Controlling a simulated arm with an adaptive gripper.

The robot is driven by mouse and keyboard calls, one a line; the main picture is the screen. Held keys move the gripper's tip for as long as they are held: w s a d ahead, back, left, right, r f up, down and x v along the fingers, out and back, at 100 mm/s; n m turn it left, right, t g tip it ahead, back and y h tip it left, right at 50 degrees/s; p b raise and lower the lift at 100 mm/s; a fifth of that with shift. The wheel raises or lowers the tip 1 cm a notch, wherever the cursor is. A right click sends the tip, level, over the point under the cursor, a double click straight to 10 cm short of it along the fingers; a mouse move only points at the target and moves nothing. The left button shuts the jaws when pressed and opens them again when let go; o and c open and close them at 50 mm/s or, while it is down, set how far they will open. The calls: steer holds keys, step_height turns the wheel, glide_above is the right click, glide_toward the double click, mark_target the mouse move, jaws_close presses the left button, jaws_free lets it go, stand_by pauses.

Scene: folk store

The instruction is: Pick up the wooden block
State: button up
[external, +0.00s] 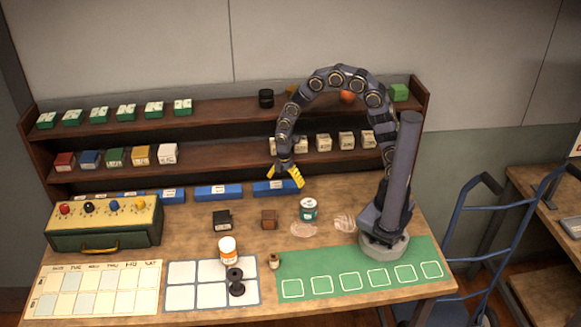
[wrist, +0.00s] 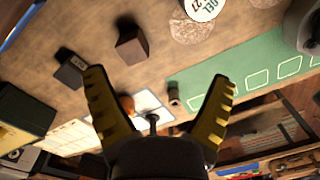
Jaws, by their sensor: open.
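The wooden block is a small reddish-brown cube (external: 269,220) on the table, between a black box on its left and a teal can on its right. In the wrist view the block (wrist: 131,46) lies beyond my gripper's fingertips, above the left finger. My gripper (external: 289,178) has yellow fingers and hangs above the table, behind the block and a little to its right in the external view. In the wrist view my gripper (wrist: 158,80) has its fingers spread wide with nothing held between them.
A black box (external: 222,220) and a teal can (external: 308,210) flank the block. An orange-and-white bottle (external: 228,250), a black dumbbell-shaped piece (external: 236,282) and a small brown jar (external: 274,261) stand in front. Shelves (external: 220,157) with boxes line the back.

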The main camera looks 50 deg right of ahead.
mark_target(268, 214)
steer(key=a+f+n, duration=0.1)
steer(key=f+n, duration=0.1)
steer(key=w+a+f+n, duration=0.1)
steer(key=a+f, duration=0.1)
steer(key=f, duration=0.1)
steer(key=w+a+f+n, duration=0.1)
steer(key=f+n, duration=0.1)
steer(key=shift+w+a+f+n, duration=0.15)
steer(key=shift+w+a+n, duration=0.15)
steer(key=shift+a, duration=0.1)
steer(key=f, duration=0.8)
steer(key=shift+w+a, duration=0.2)
steer(key=shift+w, duration=0.15)
steer(key=shift+c, duration=0.2)
steer(key=c, duration=1.1)
